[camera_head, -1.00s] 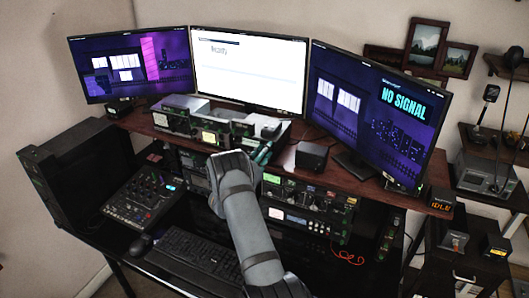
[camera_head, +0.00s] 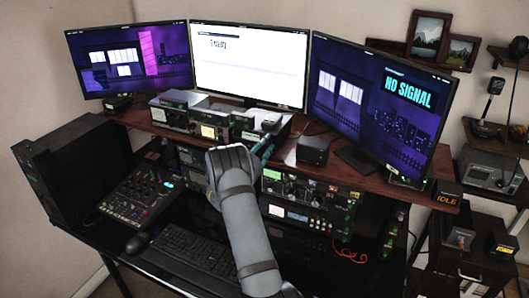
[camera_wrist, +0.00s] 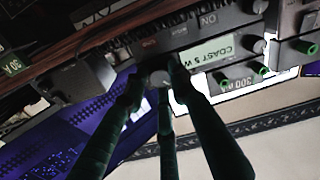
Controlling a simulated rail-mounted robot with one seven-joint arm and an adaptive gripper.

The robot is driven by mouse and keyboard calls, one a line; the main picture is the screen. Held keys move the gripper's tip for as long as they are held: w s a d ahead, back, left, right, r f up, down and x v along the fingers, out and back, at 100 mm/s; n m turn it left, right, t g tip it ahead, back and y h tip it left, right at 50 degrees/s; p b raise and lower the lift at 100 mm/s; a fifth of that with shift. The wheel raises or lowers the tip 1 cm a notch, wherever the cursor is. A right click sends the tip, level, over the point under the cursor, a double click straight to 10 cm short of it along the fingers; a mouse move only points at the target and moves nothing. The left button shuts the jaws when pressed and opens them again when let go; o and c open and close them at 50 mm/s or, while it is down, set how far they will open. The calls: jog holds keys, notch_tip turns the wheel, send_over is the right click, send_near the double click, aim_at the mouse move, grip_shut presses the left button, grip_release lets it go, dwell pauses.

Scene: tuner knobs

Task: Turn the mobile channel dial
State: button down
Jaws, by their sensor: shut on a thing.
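My gripper (camera_wrist: 160,80) is shut on a small round grey dial (camera_wrist: 159,78) on the front of a dark radio unit (camera_wrist: 180,38). The dial shows between the fingertips in the wrist view, where the picture is upside down. It sits beside a lit pale-green display (camera_wrist: 224,50) with dark text. I cannot read a label on the dial. In the head view, a teal finger of my gripper (camera_head: 262,150) shows at the desk shelf, and my forearm and wrist hide the dial.
More knobs (camera_wrist: 261,68) sit close beside the display. A black box (camera_head: 312,151) stands on the shelf to the right. Three monitors (camera_head: 249,66) stand behind. A keyboard (camera_head: 190,258) and a mixer (camera_head: 142,195) lie on the desk below.

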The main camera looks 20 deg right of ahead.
jog(key=n+b, duration=0.1)
jog(key=f+n+b, duration=0.1)
jog(key=n, duration=0.1)
jog(key=shift+s+n, duration=0.1)
jog(key=shift+n, duration=0.2)
jog(key=shift+r+n+b, duration=0.1)
jog(key=shift+n+b, duration=0.8)
jog(key=shift+n, duration=0.9)
jog(key=shift+d, duration=0.1)
jog(key=c, duration=1.9)
grip_release()
jog(key=o, duration=0.5)
jog(key=shift+r, duration=0.25)
jog(key=shift+c, duration=0.2)
jog(key=shift+s+a, duration=0.1)
jog(key=shift+a, duration=0.2)
jog(key=v, duration=1.1)
jog(key=shift+s, duration=0.25)
